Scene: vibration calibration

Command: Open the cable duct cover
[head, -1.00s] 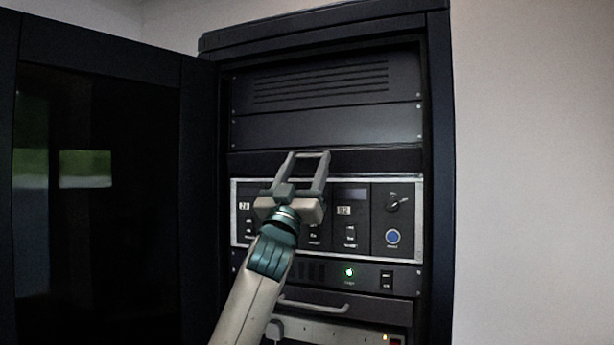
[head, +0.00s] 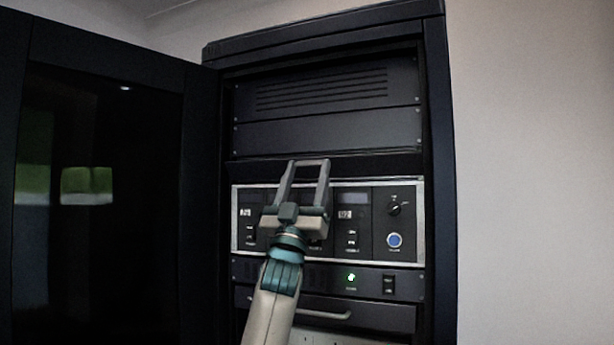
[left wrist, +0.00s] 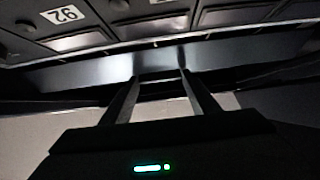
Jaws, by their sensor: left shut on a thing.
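The cable duct cover (head: 380,165) is a dark horizontal strip across the rack, between the blank panel above and the silver-framed unit below. In the left wrist view the cover (left wrist: 95,72) is a smooth grey band beneath the upside-down unit. My left gripper (head: 310,162) reaches up in front of the unit, its fingertips at the strip. The left wrist view shows its two fingers (left wrist: 160,77) meeting the band, shut on its edge. The exact grip is too dark to make out. I cannot tell how far the cover is open. My right gripper is not in view.
The silver-framed unit (head: 375,249) has switches, a key knob (head: 395,208) and a blue button (head: 394,240) close to my left gripper. A drawer handle (head: 325,315) protrudes below. The dark cabinet door (head: 200,190) stands open at left. A bare wall is at right.

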